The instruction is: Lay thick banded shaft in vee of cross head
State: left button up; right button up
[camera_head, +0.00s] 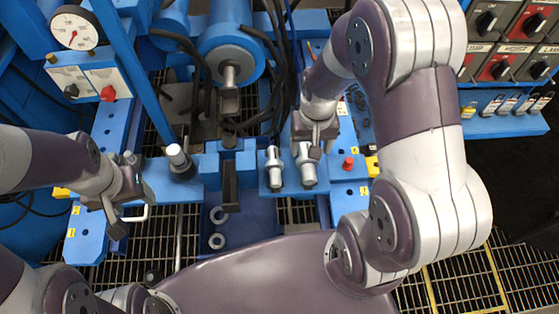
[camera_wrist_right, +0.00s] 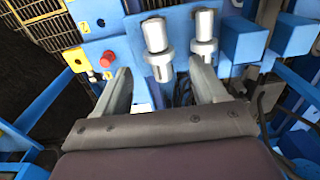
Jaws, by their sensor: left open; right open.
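Two pale metal shafts stand side by side on the right part of the blue cross beam (camera_head: 262,180). The thicker banded shaft (camera_head: 307,170) is the right one; it shows in the right wrist view (camera_wrist_right: 157,48). The thinner shaft (camera_head: 273,168) is left of it. My right gripper (camera_head: 314,150) is open at the thicker shaft; in the wrist view its fingers (camera_wrist_right: 165,88) are spread to either side of that shaft's near end. Contact cannot be told. My left gripper (camera_head: 116,218) is open and empty over the left blue rail. The vee cannot be made out clearly.
A blue press cylinder with its ram (camera_head: 229,75) stands at the back middle, above a dark upright bar (camera_head: 230,185). Black hoses hang beside it. A dark-based post (camera_head: 180,160) stands left. A red knob (camera_head: 348,162) is close right of the shafts.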

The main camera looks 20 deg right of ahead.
jog(key=b, duration=0.1)
send_over(309, 168)
jog(key=f, duration=0.4)
jog(key=shift+s+d+f, duration=0.1)
jog(key=shift+s, duration=0.1)
notch_tip(309, 168, down, 8)
jog(key=shift+f+b, duration=0.15)
jog(key=shift+b, duration=1)
pick_arm(q)
jog(key=f, duration=0.1)
jog(key=d+f, duration=0.1)
jog(key=f, duration=0.1)
jog(key=shift+w+f, duration=0.15)
jog(key=shift+f, duration=0.05)
pick_arm(e)
grip_shut()
jog(key=shift+w, duration=0.15)
